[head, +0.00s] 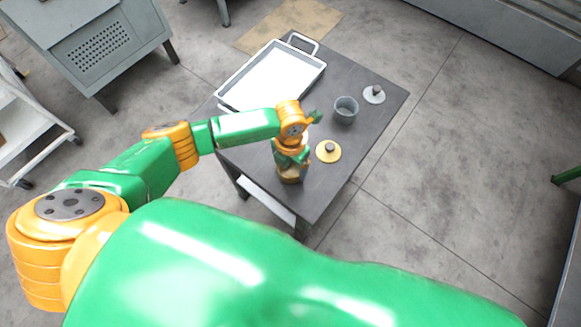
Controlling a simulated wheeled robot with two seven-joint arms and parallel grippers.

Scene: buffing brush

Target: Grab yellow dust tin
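A yellow round lid-like disc with a grey knob (328,152) lies on the dark table, just right of my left gripper. My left gripper (292,165) points down over the near part of the table. A brownish-yellow tin-like thing (291,177) shows right below it, partly hidden by the gripper. I cannot tell whether the fingers are around it, touching it or apart from it. The fingers are too small and covered to show their opening. My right gripper is not in view.
A grey open tin (346,110) and a grey knobbed lid (374,94) stand toward the table's right corner. A white-bottomed tray with handles (272,76) covers the far left part. The dark table (372,132) has bare room along its right edge.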

